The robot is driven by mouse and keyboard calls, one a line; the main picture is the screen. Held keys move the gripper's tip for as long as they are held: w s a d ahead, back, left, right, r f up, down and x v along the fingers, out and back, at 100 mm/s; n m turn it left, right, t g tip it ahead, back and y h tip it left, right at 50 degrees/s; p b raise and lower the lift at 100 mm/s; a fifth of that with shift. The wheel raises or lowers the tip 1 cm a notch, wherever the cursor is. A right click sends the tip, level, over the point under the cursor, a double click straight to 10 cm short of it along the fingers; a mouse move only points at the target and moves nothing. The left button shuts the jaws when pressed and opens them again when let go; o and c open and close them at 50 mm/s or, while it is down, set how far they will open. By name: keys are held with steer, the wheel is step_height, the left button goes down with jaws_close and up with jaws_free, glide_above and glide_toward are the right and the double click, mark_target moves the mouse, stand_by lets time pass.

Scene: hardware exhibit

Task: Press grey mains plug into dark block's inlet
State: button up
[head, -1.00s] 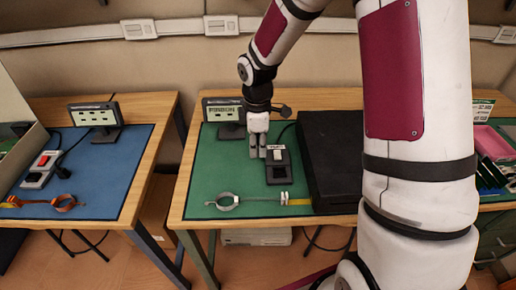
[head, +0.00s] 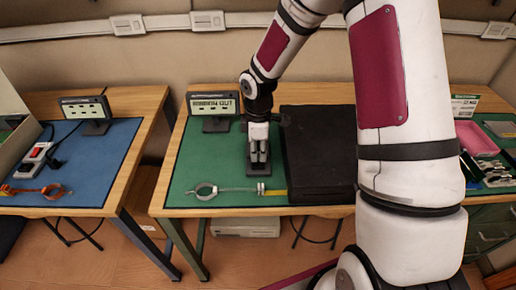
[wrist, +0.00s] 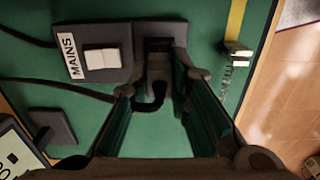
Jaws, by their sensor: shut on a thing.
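The dark block (wrist: 108,66) lies on the green mat, with a white MAINS label and a pale rocker switch. In the head view the block (head: 262,169) is partly covered by my gripper (head: 258,152). The inlet (wrist: 158,44) is a dark recess at the block's right end in the wrist view. My gripper (wrist: 158,72) is shut on the grey mains plug (wrist: 157,67), fingers on either side of it. The plug is lined up with the inlet and close against it; I cannot tell how far in it sits. Its black cord loops below it.
A black case (head: 318,155) stands right of the block. A small display (head: 212,108) stands behind it. A grey ring-ended tool (head: 207,190) lies in front near a yellow strip. Black cables run left of the block in the wrist view.

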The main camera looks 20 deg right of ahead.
steer(key=shift+f, duration=0.15)
steer(key=shift+f, duration=0.3)
steer(key=shift+f+b, duration=0.65)
steer(key=shift+f, duration=0.35)
stand_by(1.5)
steer(key=o, duration=0.9)
steer(key=shift+o, duration=0.6)
steer(key=shift+o, duration=1.3)
steer(key=shift+r+p, duration=0.4)
steer(key=shift+r, duration=0.2)
